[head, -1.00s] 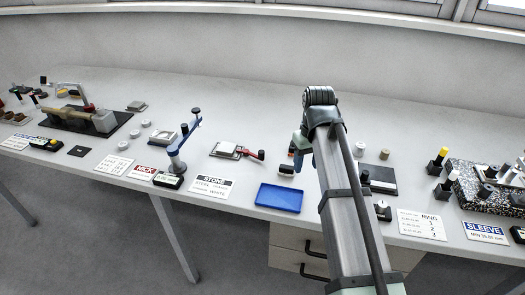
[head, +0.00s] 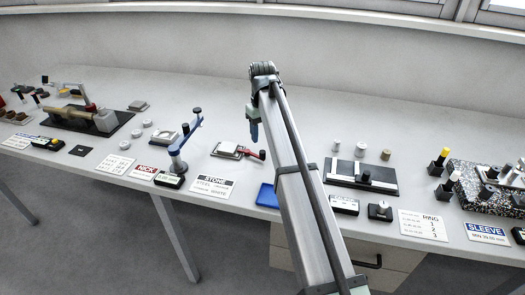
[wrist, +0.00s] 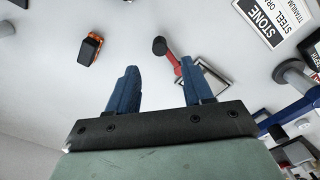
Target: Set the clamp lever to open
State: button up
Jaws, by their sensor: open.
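The clamp lever (head: 252,154) is a short red arm with a black knob, attached to a small fixture with a pale block (head: 226,149) on the bench. In the wrist view the red lever (wrist: 173,61) runs from its black knob to the fixture (wrist: 212,85), partly behind my right finger. My gripper (head: 254,132) has blue fingers and appears above and near the lever in the head view; its far finger is hidden. In the wrist view my gripper (wrist: 158,80) is open and empty, with the knob just beyond the fingertips. I see no contact.
A black and orange block (wrist: 90,50) lies left of the lever in the wrist view. A blue post stand (head: 179,150) stands left of the fixture. A blue tray (head: 267,195) is partly behind my arm. The bench behind the fixture is clear.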

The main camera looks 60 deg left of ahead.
aim_at(263, 152)
notch_tip(263, 152, down, 8)
jog(key=shift+r, duration=0.1)
dwell(0.4)
grip_shut()
dwell(0.4)
